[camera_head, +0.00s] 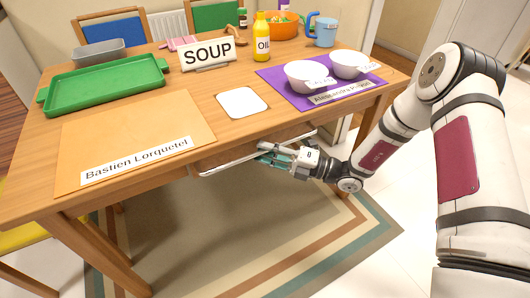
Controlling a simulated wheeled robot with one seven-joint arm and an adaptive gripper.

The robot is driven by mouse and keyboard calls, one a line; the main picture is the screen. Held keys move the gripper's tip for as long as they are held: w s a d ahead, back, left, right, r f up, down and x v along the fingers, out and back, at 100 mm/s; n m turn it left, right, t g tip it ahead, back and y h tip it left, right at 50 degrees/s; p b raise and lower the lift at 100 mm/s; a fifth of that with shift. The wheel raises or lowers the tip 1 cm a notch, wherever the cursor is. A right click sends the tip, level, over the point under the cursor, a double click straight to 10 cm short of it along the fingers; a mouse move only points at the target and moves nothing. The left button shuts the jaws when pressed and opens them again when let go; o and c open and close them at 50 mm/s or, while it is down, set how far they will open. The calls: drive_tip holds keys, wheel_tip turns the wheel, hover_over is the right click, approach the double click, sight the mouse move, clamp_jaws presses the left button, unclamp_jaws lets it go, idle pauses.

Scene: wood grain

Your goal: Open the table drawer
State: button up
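The wooden table (215,134) fills the middle of the view. Its drawer (225,155) is under the front edge, with a long pale bar (228,164) along its front. A brown strip shows between this bar and the tabletop; I cannot tell clearly how far out the drawer stands. My gripper (266,153) is at the right half of the bar, below the tabletop edge, with its teal-grey fingers pointing left. The fingers are at or very near the bar; their exact contact and opening are too small to tell.
The tabletop holds a green tray (105,84), an orange mat (130,140), a SOUP sign (207,54), an oil bottle (262,38), a purple mat (290,90) with two white bowls (307,74), and a blue cup (323,32). A striped rug (240,240) lies below, with free floor in front.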

drive_tip(key=shift+a, duration=0.25)
clamp_jaws()
drive_tip(key=s+d+p, duration=0.3)
drive_tip(key=s+d, duration=0.3)
drive_tip(key=s, duration=0.2)
drive_tip(key=s+d+p, duration=0.4)
drive_tip(key=s+d, duration=0.2)
drive_tip(key=s, duration=0.3)
drive_tip(key=shift+s+p, duration=0.3)
unclamp_jaws()
